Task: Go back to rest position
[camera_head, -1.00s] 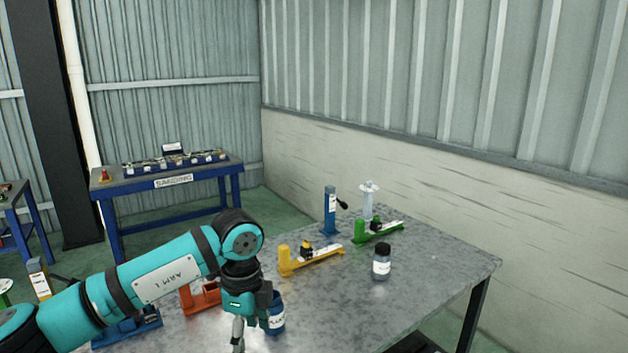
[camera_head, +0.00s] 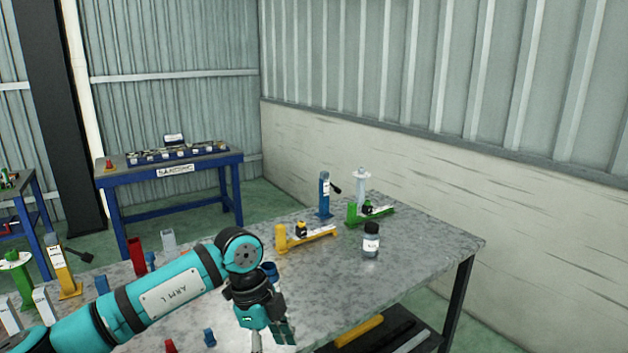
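My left arm, in teal and black, comes in from the left over the grey worktable (camera_head: 400,285). My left gripper (camera_head: 258,342) points down in front of a blue can (camera_head: 270,270), which the arm partly hides. The gripper's fingertips are cut off or hard to make out at the bottom of the view, so I cannot tell whether it is open or shut. My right arm and gripper are not in view.
Several small parts lie at left. A blue bench (camera_head: 175,170) stands behind. The table's right front is clear.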

